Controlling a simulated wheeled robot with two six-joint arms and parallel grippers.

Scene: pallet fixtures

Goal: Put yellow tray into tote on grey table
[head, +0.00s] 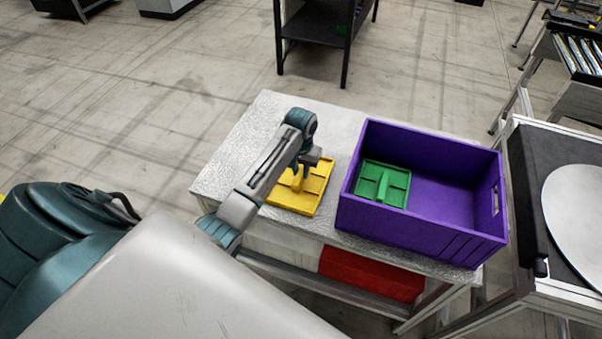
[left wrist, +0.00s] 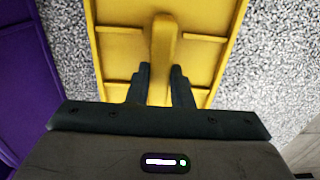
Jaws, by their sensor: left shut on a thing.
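The yellow tray (head: 313,190) lies on the grey table (head: 233,165), left of the purple tote (head: 417,224). My left gripper (head: 303,181) is over the tray, its fingers pointing down. In the left wrist view my left gripper (left wrist: 159,80) is shut on the raised middle handle of the yellow tray (left wrist: 203,50). The tote also shows at the left edge of the left wrist view (left wrist: 25,90). A green tray (head: 369,187) lies inside the tote at its left side. My right gripper is not in view.
The right part of the tote floor (head: 440,200) is bare. A red bin (head: 370,273) sits on the shelf under the table. A dark stand with a round white plate (head: 580,205) is close on the right. A black shelf (head: 325,25) stands behind.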

